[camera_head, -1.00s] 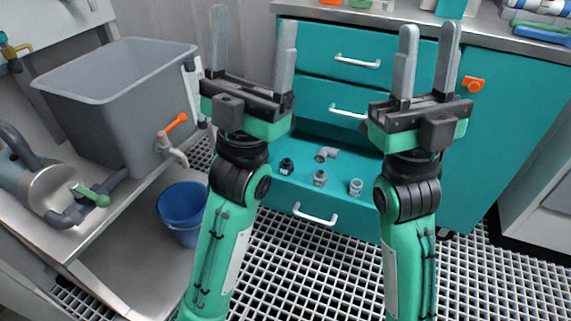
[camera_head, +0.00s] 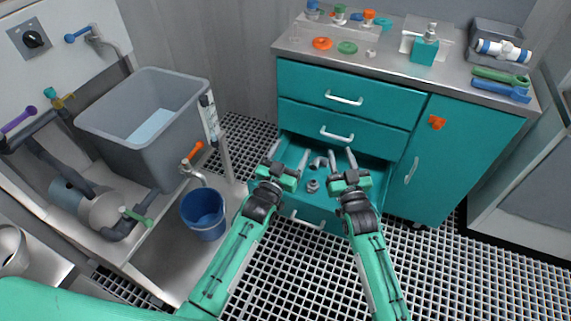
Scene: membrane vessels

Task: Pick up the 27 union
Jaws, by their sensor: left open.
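The open bottom drawer (camera_head: 327,226) of the teal cabinet holds small grey pipe fittings. A ring-like grey fitting (camera_head: 313,186) sits between my two grippers, and a grey elbow (camera_head: 320,163) lies behind it. No size marking is readable, so I cannot tell which fitting is the 27 union. My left gripper (camera_head: 286,160) is open and empty, at the drawer's left side. My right gripper (camera_head: 342,160) has its fingers apart, empty, at the drawer's right part. The grippers and arms may hide other fittings in the drawer.
Two closed drawers (camera_head: 349,88) are above the open one. The counter (camera_head: 390,62) carries coloured rings, bottles and tools. A grey tank (camera_head: 140,125) and a blue bucket (camera_head: 203,213) stand at the left. The grating floor (camera_head: 460,275) is clear at the right.

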